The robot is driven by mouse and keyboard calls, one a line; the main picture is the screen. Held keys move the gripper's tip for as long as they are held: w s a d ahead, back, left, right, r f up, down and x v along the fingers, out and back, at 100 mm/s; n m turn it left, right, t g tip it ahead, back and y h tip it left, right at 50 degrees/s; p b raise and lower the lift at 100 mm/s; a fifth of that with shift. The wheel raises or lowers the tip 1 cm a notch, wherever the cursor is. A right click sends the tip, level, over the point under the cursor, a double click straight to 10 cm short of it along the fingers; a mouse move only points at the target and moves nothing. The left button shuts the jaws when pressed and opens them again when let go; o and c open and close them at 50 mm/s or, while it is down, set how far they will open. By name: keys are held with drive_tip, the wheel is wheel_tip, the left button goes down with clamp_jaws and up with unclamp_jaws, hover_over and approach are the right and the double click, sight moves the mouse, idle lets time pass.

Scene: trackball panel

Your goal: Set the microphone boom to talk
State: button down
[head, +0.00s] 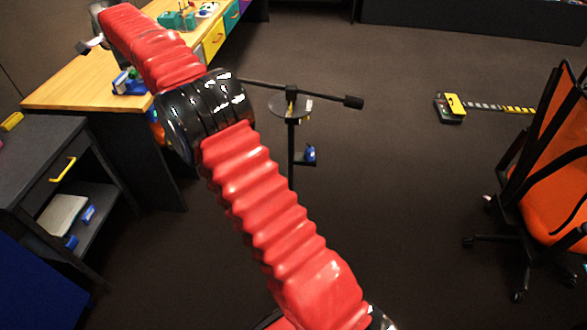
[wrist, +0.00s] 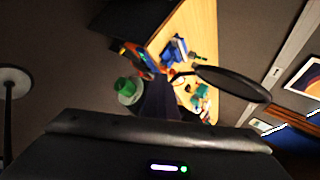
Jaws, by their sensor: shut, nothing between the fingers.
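The microphone boom (head: 325,97) is a thin dark bar in the head view, lying across the top of a black post to the right of my arm. Its right end carries a thick black tip (head: 353,102). A grey disc (head: 280,107) with small yellow and white marks sits under the bar at the post. My arm hides the bar's left end, and the mark it points to is too small to read. My gripper (wrist: 160,98) is shut and empty in the wrist view, a dark shape above the desk area. In the head view my arm's end is at upper left, away from the boom.
A wooden desk (head: 75,85) with coloured drawers stands at left. A dark cabinet (head: 35,150) with a yellow handle is in front of it. An orange chair (head: 560,190) stands at right. A yellow and black item (head: 452,107) lies on the open floor.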

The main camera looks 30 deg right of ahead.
drive_tip(key=shift+w+f, duration=0.15)
drive_tip(key=shift+w, duration=0.2)
drive_tip(key=shift+d, duration=0.1)
idle(0.3)
drive_tip(key=s+a+r, duration=0.6)
drive_tip(key=s+a, duration=0.1)
drive_tip(key=s, duration=0.2)
drive_tip(key=shift+r, duration=0.35)
